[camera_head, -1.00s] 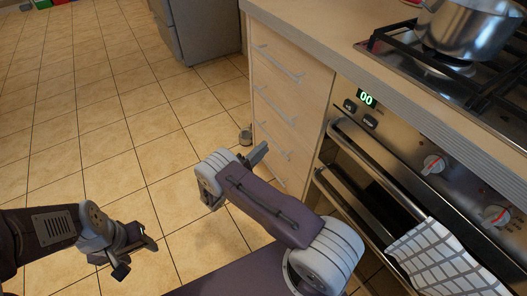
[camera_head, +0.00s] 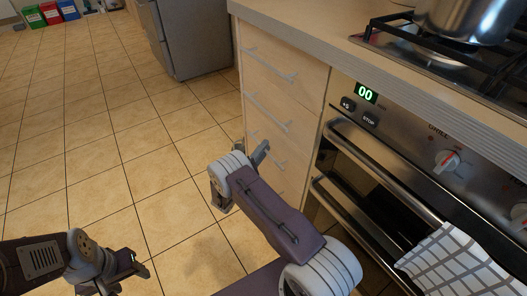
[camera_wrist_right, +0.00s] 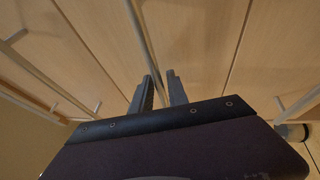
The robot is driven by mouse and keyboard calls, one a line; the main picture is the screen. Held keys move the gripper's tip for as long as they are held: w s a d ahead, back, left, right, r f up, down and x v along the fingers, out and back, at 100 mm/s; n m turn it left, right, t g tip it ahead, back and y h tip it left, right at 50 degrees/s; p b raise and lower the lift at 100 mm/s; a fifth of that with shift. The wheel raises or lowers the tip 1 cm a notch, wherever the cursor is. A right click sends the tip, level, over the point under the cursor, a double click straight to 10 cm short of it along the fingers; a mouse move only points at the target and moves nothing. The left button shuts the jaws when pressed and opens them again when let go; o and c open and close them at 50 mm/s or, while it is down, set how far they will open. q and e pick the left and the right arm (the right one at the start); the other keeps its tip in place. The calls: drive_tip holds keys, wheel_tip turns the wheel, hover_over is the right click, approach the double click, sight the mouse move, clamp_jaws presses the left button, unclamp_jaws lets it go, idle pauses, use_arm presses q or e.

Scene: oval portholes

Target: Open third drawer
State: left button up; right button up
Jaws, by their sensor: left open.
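The pale wooden drawer unit (camera_head: 287,92) stands beside the oven with its drawers stacked and looking shut. Each has a long metal bar handle. The third drawer's handle (camera_head: 273,160) is partly hidden by my right gripper (camera_head: 246,168), which is at its left end. In the right wrist view my right gripper (camera_wrist_right: 161,90) has its two dark fingers apart, with a handle bar (camera_wrist_right: 143,45) running between them. Contact with the bar cannot be told. My left gripper (camera_head: 124,276) is open and empty over the floor at lower left.
The oven (camera_head: 375,160) with a towel (camera_head: 455,265) on its rail is right of the drawers. A pot (camera_head: 465,20) stands on the hob above. A grey cabinet (camera_head: 190,38) stands behind. The tiled floor at left is clear.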

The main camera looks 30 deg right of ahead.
drive_tip(key=shift+c, duration=0.3)
clamp_jaws()
idle(1.1)
